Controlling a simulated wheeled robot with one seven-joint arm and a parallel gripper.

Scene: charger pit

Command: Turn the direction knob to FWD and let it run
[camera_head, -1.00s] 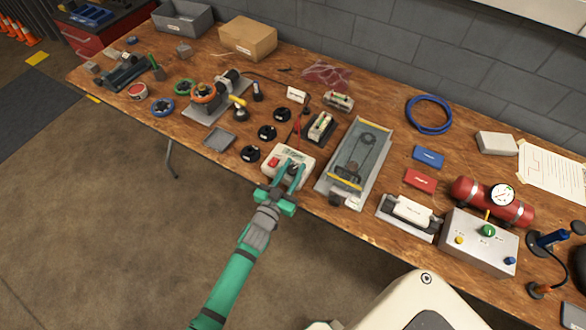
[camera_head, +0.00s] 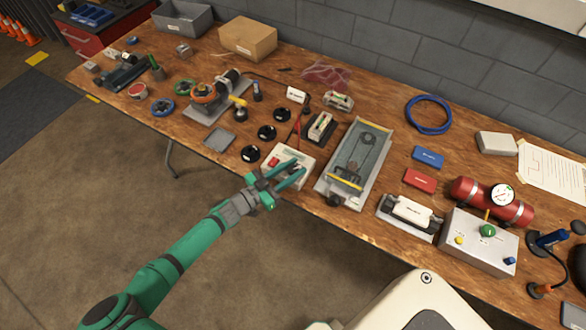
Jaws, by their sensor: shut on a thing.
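A white control box (camera_head: 300,154) with a red button (camera_head: 274,161) sits at the front edge of the bench. The direction knob on its front right part is hidden by my gripper (camera_head: 291,174). My gripper reaches in from the front left, its green fingers over the box and shut on the knob. The knob's pointer and the FWD marking cannot be made out. A grey tray (camera_head: 327,186) with a belt-and-pulley drive lies just right of the box. I cannot tell whether the belt is moving.
Several black round parts (camera_head: 250,153) stand left of the box, and a small level-like block (camera_head: 322,127) is behind it. A white roller on a stand (camera_head: 411,211) and a grey valve box (camera_head: 480,241) are to the right. The floor in front is clear.

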